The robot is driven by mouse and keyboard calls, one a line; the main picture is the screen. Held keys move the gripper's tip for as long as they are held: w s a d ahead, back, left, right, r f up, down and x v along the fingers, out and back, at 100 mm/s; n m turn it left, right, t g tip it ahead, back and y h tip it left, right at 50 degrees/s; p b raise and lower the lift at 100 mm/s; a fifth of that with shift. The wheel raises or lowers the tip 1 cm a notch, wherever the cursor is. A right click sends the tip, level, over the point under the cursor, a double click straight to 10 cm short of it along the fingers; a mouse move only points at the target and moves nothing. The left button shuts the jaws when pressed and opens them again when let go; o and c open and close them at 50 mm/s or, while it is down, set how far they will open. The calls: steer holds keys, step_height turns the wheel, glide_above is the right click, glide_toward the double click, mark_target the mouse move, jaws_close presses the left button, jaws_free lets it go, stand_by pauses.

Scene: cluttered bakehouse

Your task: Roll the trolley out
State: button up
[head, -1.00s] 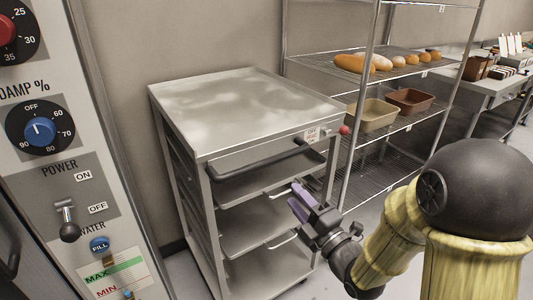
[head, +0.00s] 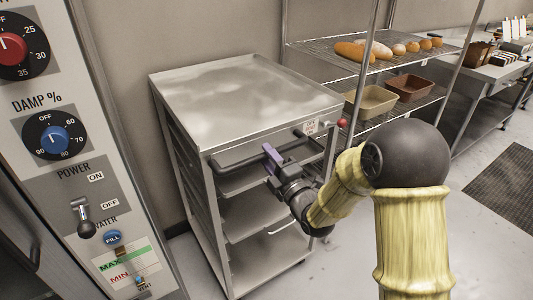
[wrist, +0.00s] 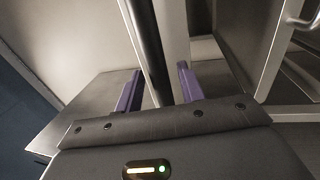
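The steel trolley (head: 240,85) stands against the wall in the head view, with a flat top and several trays on its open front. A dark bar handle (head: 232,164) runs across the front below the top; the bar also shows in the wrist view (wrist: 149,45). My gripper (head: 270,155) is at the handle, near its middle. In the wrist view its two purple fingers (wrist: 158,88) are apart, one on each side of the bar, with gaps showing. A red knob (head: 342,122) and a small label (head: 310,127) are at the trolley's front right corner.
A control panel (head: 75,155) with dials stands close on the left. A wire shelf rack (head: 330,58) with loaves and tins is behind right. A worktable (head: 490,85) is farther right. The floor to the right is open, with a dark mat (head: 505,185).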

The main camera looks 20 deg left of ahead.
steer(key=shift+w+a+r, duration=0.1)
steer(key=shift+w+a, duration=0.3)
steer(key=shift+a, duration=0.1)
jaws_close()
steer(key=shift+d, duration=0.1)
